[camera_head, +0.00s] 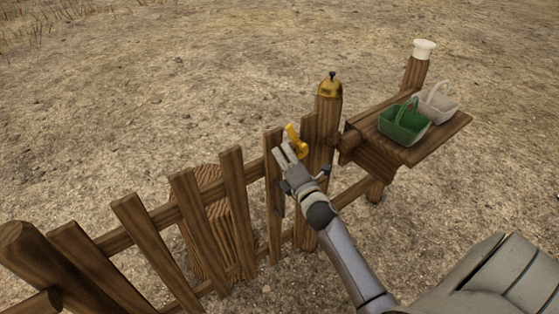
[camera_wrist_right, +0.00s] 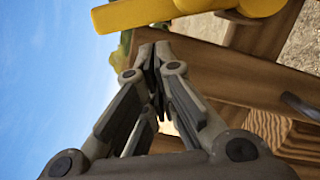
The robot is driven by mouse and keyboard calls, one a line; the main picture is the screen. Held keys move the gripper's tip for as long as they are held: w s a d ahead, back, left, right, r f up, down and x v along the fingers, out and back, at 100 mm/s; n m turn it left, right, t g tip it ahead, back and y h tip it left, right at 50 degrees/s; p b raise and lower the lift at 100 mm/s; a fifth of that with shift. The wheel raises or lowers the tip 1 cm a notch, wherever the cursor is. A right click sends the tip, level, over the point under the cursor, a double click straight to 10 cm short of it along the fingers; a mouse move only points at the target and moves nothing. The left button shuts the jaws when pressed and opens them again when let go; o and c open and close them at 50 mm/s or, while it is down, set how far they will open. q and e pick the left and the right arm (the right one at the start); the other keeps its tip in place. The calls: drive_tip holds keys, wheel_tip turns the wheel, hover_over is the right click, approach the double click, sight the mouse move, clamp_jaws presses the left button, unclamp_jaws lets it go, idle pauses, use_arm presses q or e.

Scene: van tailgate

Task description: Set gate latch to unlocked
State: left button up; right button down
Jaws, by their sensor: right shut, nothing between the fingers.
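The yellow gate latch (camera_head: 296,140) is on the wooden gate (camera_head: 232,195), near the post at its right end. In the head view it is tilted, with its upper end leaning left. My right gripper (camera_head: 283,155) is just in front of the latch and slightly below it. In the right wrist view the latch (camera_wrist_right: 150,12) crosses above the fingertips of my right gripper (camera_wrist_right: 155,50). The fingers are shut and empty. I cannot tell whether they touch the latch. My left gripper is not in view.
A yellow bell (camera_head: 330,88) sits on the gate post. A wooden shelf (camera_head: 447,128) to the right holds a green basket (camera_head: 404,124) and a pale basket (camera_head: 438,102). A white-capped post (camera_head: 424,50) stands behind. Wooden slats run left. Open dirt ground lies beyond.

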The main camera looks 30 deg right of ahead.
sight(300, 145)
drive_tip(key=shift+d+r, duration=0.25)
drive_tip(key=shift+d, duration=0.2)
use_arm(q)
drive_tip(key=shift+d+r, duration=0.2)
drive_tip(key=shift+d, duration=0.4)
use_arm(e)
drive_tip(key=shift+d+r+p, duration=0.35)
drive_tip(key=shift+p, duration=0.25)
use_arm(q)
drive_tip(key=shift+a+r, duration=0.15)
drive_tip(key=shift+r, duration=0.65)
use_arm(e)
drive_tip(key=shift+d+r+m, duration=0.1)
drive_tip(key=shift+d+m, duration=0.25)
drive_tip(key=shift+m, duration=0.15)
